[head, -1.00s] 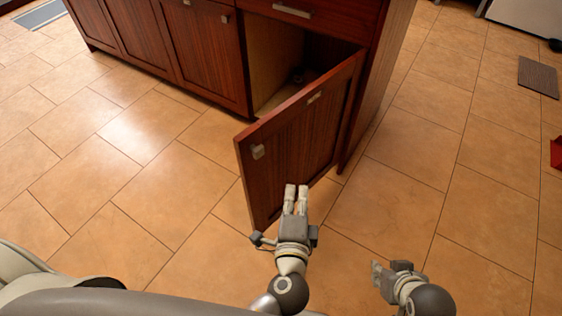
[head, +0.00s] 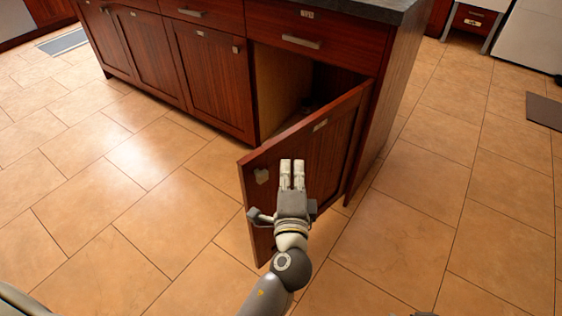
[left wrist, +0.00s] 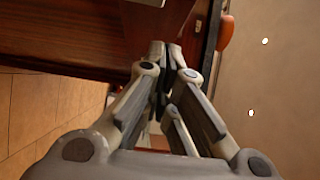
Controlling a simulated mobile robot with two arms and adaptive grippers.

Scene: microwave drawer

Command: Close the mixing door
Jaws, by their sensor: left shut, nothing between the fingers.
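The mixing door (head: 325,165) is a red-brown wooden cabinet door at the right end of the island. It stands open, swung out toward me, with a small metal knob (head: 262,176) and a pale label on its face. My left gripper (head: 292,165) is shut and empty in front of the door's outer face. Its closed fingers (left wrist: 168,58) also show in the left wrist view, near dark red-brown wood. I cannot tell whether they touch the door. The gripper hides part of the door.
The tiled floor (head: 415,225) is clear to the right. A dark mat (head: 544,110) lies at the far right.

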